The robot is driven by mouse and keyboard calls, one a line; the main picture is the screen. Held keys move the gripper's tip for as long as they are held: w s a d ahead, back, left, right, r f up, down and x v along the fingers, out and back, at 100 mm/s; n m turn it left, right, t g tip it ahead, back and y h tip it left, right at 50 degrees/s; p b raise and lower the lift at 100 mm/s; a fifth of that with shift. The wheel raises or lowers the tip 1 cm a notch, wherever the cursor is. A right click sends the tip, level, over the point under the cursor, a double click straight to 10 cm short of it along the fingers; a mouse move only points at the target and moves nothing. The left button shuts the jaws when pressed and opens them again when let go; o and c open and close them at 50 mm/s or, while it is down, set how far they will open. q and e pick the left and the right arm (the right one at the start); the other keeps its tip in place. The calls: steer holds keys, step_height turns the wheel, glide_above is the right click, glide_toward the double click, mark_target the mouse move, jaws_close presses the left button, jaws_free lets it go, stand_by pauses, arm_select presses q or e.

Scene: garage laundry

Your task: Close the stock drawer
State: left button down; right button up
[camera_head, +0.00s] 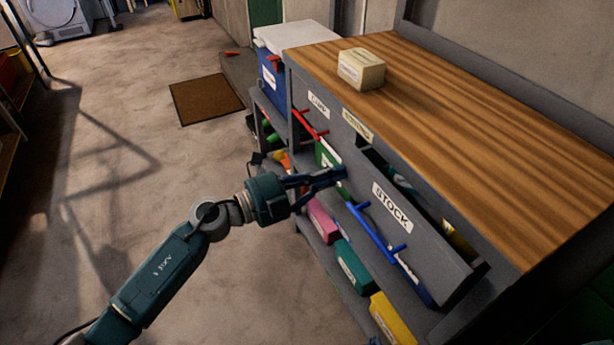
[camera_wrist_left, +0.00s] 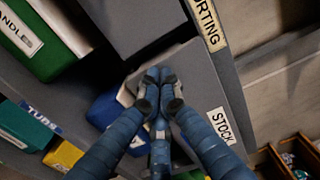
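The stock drawer (camera_head: 430,232) is a dark grey drawer in the workbench, labelled STOCK, with a blue bar handle (camera_head: 374,232) on its front. It stands open, with a dark gap and some contents showing behind its front. Its label side also shows in the left wrist view (camera_wrist_left: 213,112). My left gripper (camera_head: 342,173) is near the far left end of the drawer front, beyond the handle. Its fingertips (camera_wrist_left: 160,84) are together and hold nothing that I can see. Whether they touch the drawer is unclear. My right gripper is not in view.
The wooden bench top (camera_head: 470,130) carries a cream box (camera_head: 361,69). A second drawer with a red handle (camera_head: 308,124) is beside the stock drawer. Coloured bins, including a yellow one (camera_head: 392,320), sit on the shelf below. The floor (camera_head: 110,150) to the left is mostly clear.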

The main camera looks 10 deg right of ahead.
mark_target(352, 167)
arm_select(q)
steer(key=x, duration=0.4)
steer(key=shift+d, duration=0.3)
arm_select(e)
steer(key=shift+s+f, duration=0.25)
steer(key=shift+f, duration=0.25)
arm_select(q)
steer(key=shift+r, duration=0.15)
